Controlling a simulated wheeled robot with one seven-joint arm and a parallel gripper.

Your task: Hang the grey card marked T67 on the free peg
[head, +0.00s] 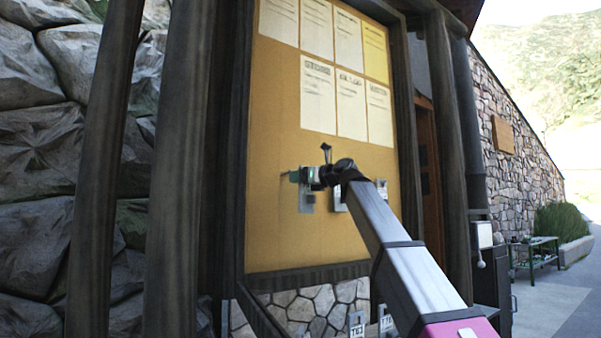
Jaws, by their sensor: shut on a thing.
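My arm reaches up from the lower right to the yellow board (275,120). My gripper (307,176) is at the lower middle of the board, shut on what looks like a small grey card (306,203) that hangs just below the fingers. The card's marking is too small to read. A green piece (293,176) shows just left of the fingers; I cannot tell if it is a peg or mount. Another light card (339,196) shows right of the gripper, partly behind my arm, and one more (381,189) beyond the arm. No free peg can be made out.
Paper sheets (318,95) cover the board's upper part. Dark wooden posts (180,180) stand left and right of it. Below the frame, tags reading about T63 (356,326) and T70 (386,320) show near a stone wall (310,308). A green table (535,252) stands far right.

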